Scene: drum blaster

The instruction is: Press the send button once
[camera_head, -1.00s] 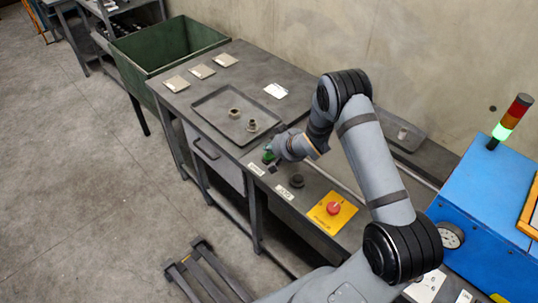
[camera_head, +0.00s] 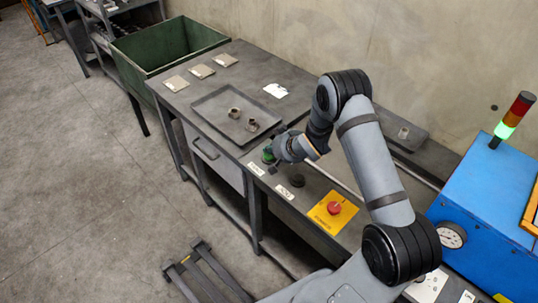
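A green button (camera_head: 267,155) is on the bench's front strip, with a small white label (camera_head: 256,168) in front of it. A black button (camera_head: 297,181) with its own label (camera_head: 284,192) is to its right. The label text is too small to read surely, so I cannot confirm which is the send button. My gripper (camera_head: 272,166) is down at the green button, partly covering it. I cannot tell whether it touches the button. The fingers are too small and hidden to tell open from shut.
A red stop knob (camera_head: 334,208) on a yellow plate is further right. A grey tray (camera_head: 212,112) with two small metal parts lies behind my gripper. A blue machine (camera_head: 478,208) with a lit green stack light (camera_head: 503,131) stands at right. A green bin (camera_head: 160,57) is at far left.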

